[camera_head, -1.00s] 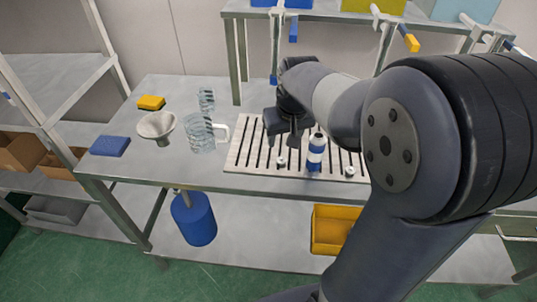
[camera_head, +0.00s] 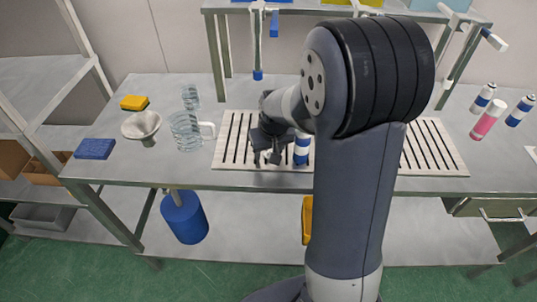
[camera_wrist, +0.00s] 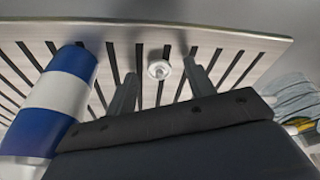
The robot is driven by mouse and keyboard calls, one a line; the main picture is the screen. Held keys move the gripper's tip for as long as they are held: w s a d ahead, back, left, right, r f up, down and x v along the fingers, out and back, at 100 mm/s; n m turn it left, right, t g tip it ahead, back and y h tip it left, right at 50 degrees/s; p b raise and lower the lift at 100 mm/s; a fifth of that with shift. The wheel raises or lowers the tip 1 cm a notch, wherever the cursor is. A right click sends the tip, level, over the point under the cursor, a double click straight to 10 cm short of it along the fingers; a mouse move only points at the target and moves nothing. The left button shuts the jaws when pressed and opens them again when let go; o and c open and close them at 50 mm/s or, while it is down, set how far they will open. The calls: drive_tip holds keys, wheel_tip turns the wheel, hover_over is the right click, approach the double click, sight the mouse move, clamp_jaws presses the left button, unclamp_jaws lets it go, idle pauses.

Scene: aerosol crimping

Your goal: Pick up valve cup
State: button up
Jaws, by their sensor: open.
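The valve cup (camera_wrist: 159,69) is a small pale disc with a raised centre, sitting on the slatted rack. It shows in the wrist view between the two finger tips. My gripper (camera_wrist: 161,67) is open, with one finger on each side of the cup and gaps to both. I cannot tell how far the tips are above the cup. In the head view my gripper (camera_head: 266,158) points down at the rack's front, left of the blue and white can, and the cup there cannot be made out.
The blue and white can (camera_wrist: 60,95) stands close beside my gripper on the rack (camera_head: 232,142). A glass jug (camera_head: 186,132), a funnel (camera_head: 142,124) and a yellow sponge (camera_head: 135,102) are at the left. Several cans, one a pink and white can (camera_head: 487,119), stand at the right.

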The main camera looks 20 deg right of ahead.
drive_tip(key=shift+c, duration=0.4)
drive_tip(key=c, duration=1)
